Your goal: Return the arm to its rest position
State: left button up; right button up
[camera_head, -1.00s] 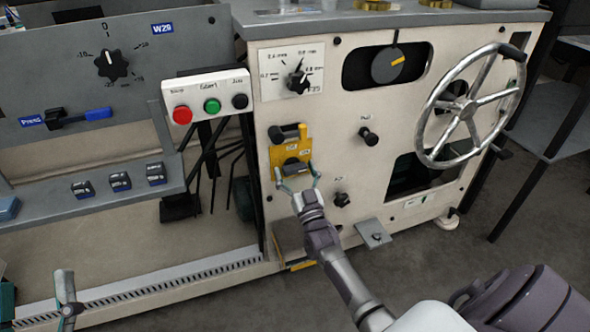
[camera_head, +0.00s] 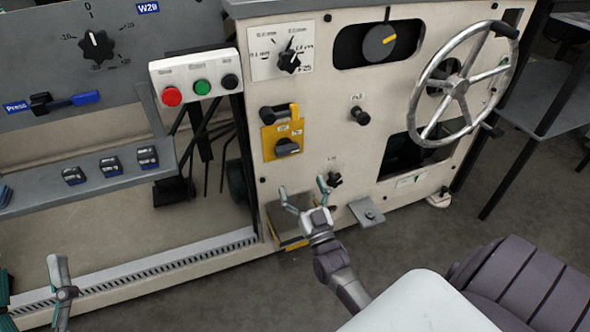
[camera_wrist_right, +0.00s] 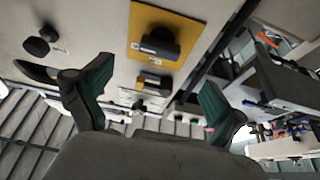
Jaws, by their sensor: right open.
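My right gripper (camera_head: 302,188) is open in the head view, with its two fingers spread and nothing between them. It stands in front of the cream machine panel (camera_head: 330,100), below the yellow plate (camera_head: 269,146) with its dark switch knob (camera_head: 287,147). In the right wrist view its fingers (camera_wrist_right: 150,95) are wide apart, and the yellow plate (camera_wrist_right: 190,32) and dark knob (camera_wrist_right: 158,42) show beyond them, clear of the fingers. My left gripper (camera_head: 33,280) shows only partly at the lower left edge, its fingers apart and its palm cut off.
A metal handwheel (camera_head: 458,86) juts out at the right of the panel. A small black knob (camera_head: 335,180) and a grey pedal (camera_head: 366,213) are close to my right gripper. A button box (camera_head: 196,80) is up left. Open floor (camera_head: 400,245) lies in front.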

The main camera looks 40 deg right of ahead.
jog(key=shift+s+a+f, duration=0.15)
jog(key=shift+s+f, duration=0.1)
jog(key=shift+s, duration=0.25)
